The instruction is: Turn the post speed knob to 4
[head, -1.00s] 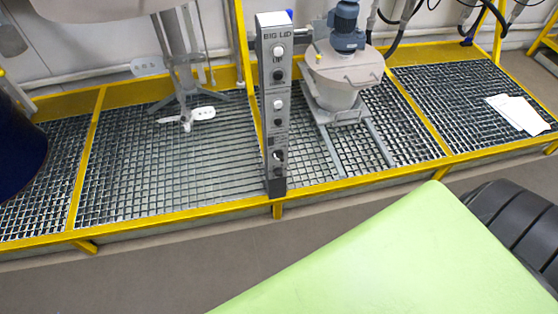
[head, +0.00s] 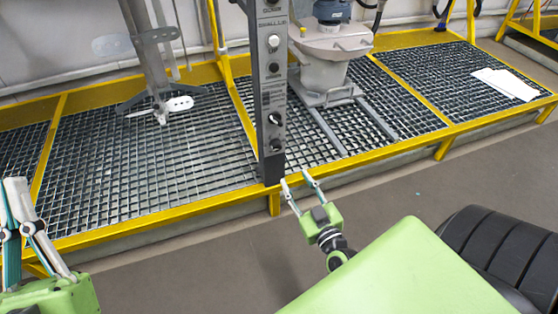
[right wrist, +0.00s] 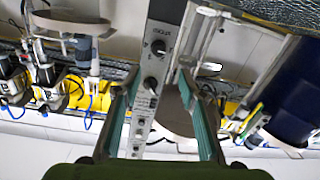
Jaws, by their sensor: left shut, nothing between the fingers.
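A narrow grey control post (head: 270,90) stands upright near the platform's front edge, with a column of knobs down its face. Its lower dark knobs (head: 275,118) show in the head view, but dial numbers are too small to read. In the right wrist view the post (right wrist: 160,22) runs between my fingers, with black knobs (right wrist: 150,84) on it. My right gripper (head: 295,178) is open and empty, its fingertips low in front of the post's foot; the wrist view also shows it spread (right wrist: 160,72). My left gripper (head: 12,185) is shut and empty at the far left, away from the post.
A yellow-framed grating platform (head: 160,150) surrounds the post. A mixer stand (head: 155,70) is behind left, and a lidded vessel (head: 330,50) behind right. White papers (head: 505,84) lie on the right grating.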

